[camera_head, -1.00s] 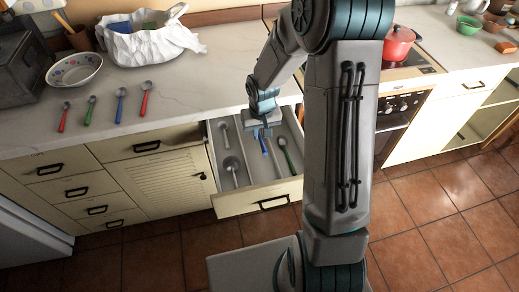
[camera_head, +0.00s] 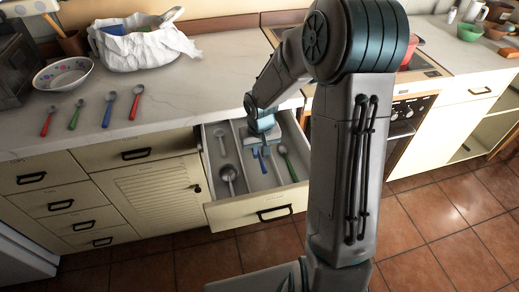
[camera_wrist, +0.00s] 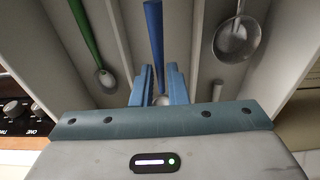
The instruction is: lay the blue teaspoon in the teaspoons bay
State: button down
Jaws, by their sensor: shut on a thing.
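The blue teaspoon (camera_wrist: 154,40) is held by my gripper (camera_head: 261,150). In the wrist view its bowl end is between the two blue fingers (camera_wrist: 159,88), partly hidden, and the handle points away from my palm. In the head view its blue handle (camera_head: 263,164) shows below the fingers, over the middle bay of the open drawer's divided tray (camera_head: 251,179). I cannot tell whether it touches the bay floor. A green-handled spoon (camera_head: 288,161) lies in the right bay, and grey metal spoons (camera_head: 229,175) lie in the left bay.
Red, green, blue and another red spoon (camera_head: 107,112) lie on the worktop (camera_head: 160,95) at left, near a patterned bowl (camera_head: 62,74) and a cloth-lined basket (camera_head: 145,42). Thin dividers and drawer walls stand close around my gripper. A stove stands to the right.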

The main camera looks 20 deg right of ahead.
jog(key=shift+f+b, duration=2.35)
jog(key=shift+f, duration=0.8)
jog(key=c, duration=1)
grip_release()
jog(key=shift+c, duration=0.2)
jog(key=shift+r, duration=0.15)
jog(key=shift+r+p, duration=3.6)
jog(key=shift+r, duration=0.85)
